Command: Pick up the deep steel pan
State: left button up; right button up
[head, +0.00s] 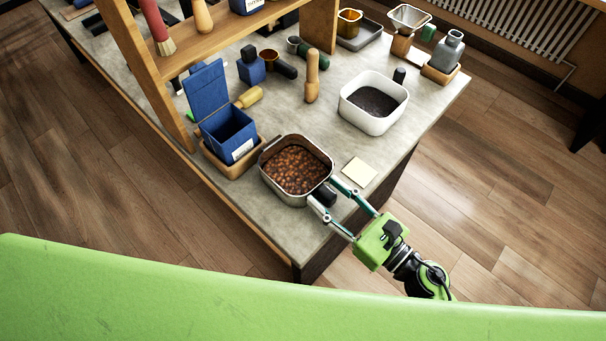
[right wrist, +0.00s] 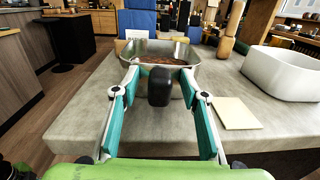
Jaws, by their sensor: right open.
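The deep steel pan (head: 284,192) stands on the counter near its front corner, filled with brown beans or nuts. Its black handle (head: 325,195) points toward my right gripper (head: 329,196). My right gripper is open, with its two fingers on either side of the handle. In the right wrist view the handle (right wrist: 160,86) sits between the open fingers (right wrist: 162,82), with visible gaps on both sides, and the pan (right wrist: 183,50) is just beyond. My left gripper is not in view.
A white tub (head: 352,112) with dark contents stands behind right of the pan. A pale yellow note (head: 359,171) lies right of the pan. A blue open box (head: 229,134) in a wooden tray (head: 231,170) is to its left. A wooden shelf post (head: 160,80) rises at left.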

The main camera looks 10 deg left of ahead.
grip_shut()
notch_tip(320, 180, up, 10)
jog(key=shift+r+p, duration=0.1)
jog(key=shift+p, duration=1.15)
